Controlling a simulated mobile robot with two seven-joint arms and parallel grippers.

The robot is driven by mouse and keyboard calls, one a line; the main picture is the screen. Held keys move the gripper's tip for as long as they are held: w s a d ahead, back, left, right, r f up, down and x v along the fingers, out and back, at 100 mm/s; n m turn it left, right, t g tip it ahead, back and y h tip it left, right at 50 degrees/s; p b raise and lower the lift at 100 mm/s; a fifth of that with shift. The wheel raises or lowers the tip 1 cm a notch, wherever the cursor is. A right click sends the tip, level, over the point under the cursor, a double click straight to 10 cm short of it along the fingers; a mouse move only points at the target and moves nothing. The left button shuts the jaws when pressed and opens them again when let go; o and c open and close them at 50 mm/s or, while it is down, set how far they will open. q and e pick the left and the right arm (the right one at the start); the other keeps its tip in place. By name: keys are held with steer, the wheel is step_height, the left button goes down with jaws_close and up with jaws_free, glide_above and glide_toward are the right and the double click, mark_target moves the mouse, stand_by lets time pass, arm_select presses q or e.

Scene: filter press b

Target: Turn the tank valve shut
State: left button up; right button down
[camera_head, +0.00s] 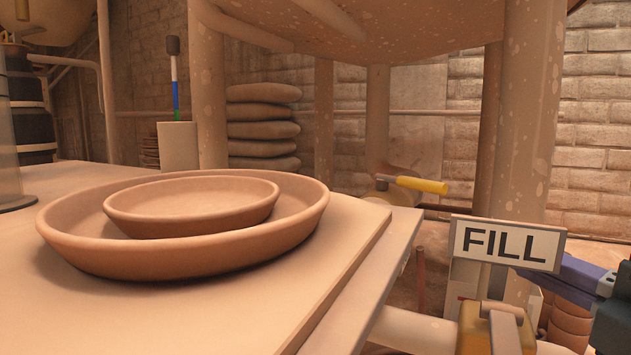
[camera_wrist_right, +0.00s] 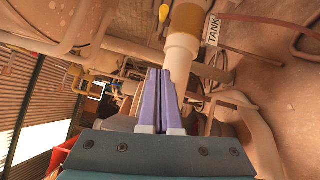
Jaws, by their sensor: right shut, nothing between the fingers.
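A valve with a yellow lever (camera_head: 420,184) sits behind the table's far right corner in the head view; its lever lies roughly level. A TANK sign (camera_wrist_right: 212,30) shows at the top of the right wrist view, beside a pale-collared pipe (camera_wrist_right: 181,52). I cannot tell for sure which handle belongs to it. My right gripper (camera_head: 562,283) has purple fingers, partly hidden behind the FILL sign. In the wrist view its fingers (camera_wrist_right: 158,78) are together and empty. My left gripper is not in view.
A table (camera_head: 300,320) with two nested clay dishes (camera_head: 190,200) fills the left. Thick tank legs (camera_head: 522,120) stand behind the FILL sign. Stacked sacks (camera_head: 262,120) lie against the back wall. Pipes crowd the space around my right gripper.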

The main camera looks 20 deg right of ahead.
mark_target(409, 183)
arm_select(q)
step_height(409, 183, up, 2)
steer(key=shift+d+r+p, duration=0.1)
steer(key=shift+p, duration=0.55)
arm_select(e)
steer(key=w+d, duration=0.1)
steer(key=w, duration=0.7)
steer(key=w+d+r, duration=0.1)
steer(key=w+d, duration=0.1)
steer(key=w, duration=0.6)
steer(key=shift+w+d+r, duration=0.15)
steer(key=shift+d+r, duration=0.15)
